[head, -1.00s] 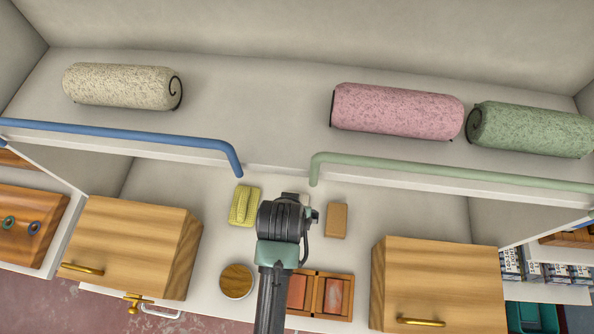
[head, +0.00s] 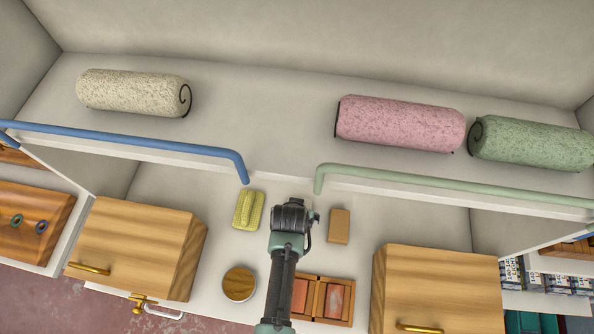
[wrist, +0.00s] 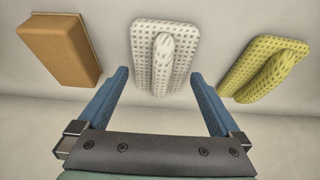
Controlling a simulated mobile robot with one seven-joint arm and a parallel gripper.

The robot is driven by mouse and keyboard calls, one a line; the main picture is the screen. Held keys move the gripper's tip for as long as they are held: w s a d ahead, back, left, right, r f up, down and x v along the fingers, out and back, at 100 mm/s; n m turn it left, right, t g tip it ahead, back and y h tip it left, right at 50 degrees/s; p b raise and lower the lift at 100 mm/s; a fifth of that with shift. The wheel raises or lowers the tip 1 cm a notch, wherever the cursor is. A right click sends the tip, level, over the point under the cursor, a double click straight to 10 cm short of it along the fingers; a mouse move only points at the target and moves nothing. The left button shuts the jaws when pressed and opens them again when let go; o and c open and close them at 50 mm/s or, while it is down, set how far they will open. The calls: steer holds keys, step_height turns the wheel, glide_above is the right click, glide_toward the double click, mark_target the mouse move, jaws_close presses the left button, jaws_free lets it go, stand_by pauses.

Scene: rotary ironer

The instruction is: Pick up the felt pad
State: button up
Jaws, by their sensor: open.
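Three small items lie in a row on the pale surface; I cannot tell for sure which is the felt pad. The white dimpled pad (wrist: 163,58) with a raised rounded grip is in the middle of the wrist view; in the head view my gripper hides it. A yellow dimpled pad (wrist: 265,70) of the same shape lies to its right, and also shows in the head view (head: 248,209). A brown block (wrist: 58,50) with a pale underside lies to the left, also in the head view (head: 339,226). My gripper (wrist: 160,76) is open and empty, its blue fingers on either side of the white pad's near end.
Wooden drawer boxes (head: 137,245) (head: 437,285) stand left and right. A round wooden disc (head: 239,284) and a wooden tray (head: 318,290) lie nearer. Blue (head: 130,139) and green (head: 440,182) rails run along the ledge behind, with rolled cloths (head: 400,122) above.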

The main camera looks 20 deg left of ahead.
steer(key=shift+w+f, duration=0.1)
steer(key=shift+f, duration=0.25)
steer(key=c, duration=1.1)
steer(key=shift+r, duration=0.1)
steer(key=shift+r+b, duration=0.15)
steer(key=shift+b, duration=0.15)
step_height(320, 180, up, 7)
steer(key=shift+f+b, duration=0.2)
steer(key=shift+b, duration=0.4)
steer(key=s+d+b, duration=0.1)
steer(key=s, duration=0.5)
steer(key=s+d+b, duration=0.1)
steer(key=s+d, duration=0.1)
steer(key=s, duration=0.3)
steer(key=s+d+b, duration=0.2)
steer(key=s, duration=0.4)
steer(key=shift+s+f, duration=0.15)
steer(key=shift+s, duration=0.15)
steer(key=shift+s+d, duration=0.25)
steer(key=shift+s, duration=0.55)
